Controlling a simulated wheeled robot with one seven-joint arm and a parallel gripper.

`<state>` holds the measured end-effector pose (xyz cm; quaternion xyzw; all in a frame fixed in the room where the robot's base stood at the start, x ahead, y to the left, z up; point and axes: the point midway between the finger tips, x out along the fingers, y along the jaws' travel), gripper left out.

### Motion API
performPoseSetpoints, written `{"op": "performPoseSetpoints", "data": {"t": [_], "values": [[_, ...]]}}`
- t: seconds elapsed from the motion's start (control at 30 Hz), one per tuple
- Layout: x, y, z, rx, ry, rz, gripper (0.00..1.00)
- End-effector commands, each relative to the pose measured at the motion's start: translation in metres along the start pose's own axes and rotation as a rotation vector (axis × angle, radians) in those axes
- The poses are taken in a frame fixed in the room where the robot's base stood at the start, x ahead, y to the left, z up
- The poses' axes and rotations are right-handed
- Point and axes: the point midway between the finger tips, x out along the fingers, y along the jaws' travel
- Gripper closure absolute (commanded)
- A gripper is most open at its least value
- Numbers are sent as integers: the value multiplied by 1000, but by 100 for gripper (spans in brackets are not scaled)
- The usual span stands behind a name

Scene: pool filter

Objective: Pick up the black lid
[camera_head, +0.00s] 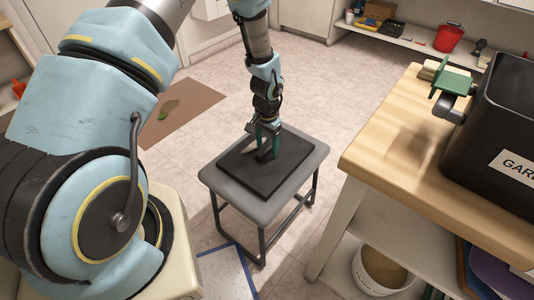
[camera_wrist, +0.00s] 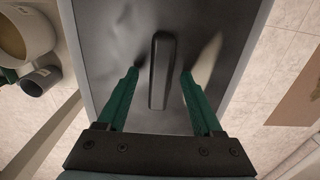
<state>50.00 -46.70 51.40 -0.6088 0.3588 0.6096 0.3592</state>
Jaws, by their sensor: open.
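The black lid (camera_head: 260,174) lies flat on a small grey stool (camera_head: 212,178) in the head view. In the wrist view the lid (camera_wrist: 120,45) fills the middle, with a raised bar handle (camera_wrist: 160,72) standing up from it. My gripper (camera_head: 264,152) points down over the lid's middle. In the wrist view its two green fingers (camera_wrist: 159,73) are open, one on each side of the handle, with a gap on both sides. I cannot tell whether the fingertips touch the lid's surface.
A wooden-topped bench (camera_head: 400,165) stands to the right with a black bin (camera_head: 497,135) on it. A white bucket (camera_head: 378,272) is below the bench. A brown mat (camera_head: 188,112) lies on the tiled floor at left. A shelf with a red bucket (camera_head: 449,38) is at the back.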

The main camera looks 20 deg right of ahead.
Motion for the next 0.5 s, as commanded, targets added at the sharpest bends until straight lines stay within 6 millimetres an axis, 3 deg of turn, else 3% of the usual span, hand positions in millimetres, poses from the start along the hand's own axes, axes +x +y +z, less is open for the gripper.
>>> {"op": "performPoseSetpoints", "data": {"t": [0.23,0.5], "values": [[1,0,0,-1,1,0,34],[1,0,0,-1,1,0,64]]}}
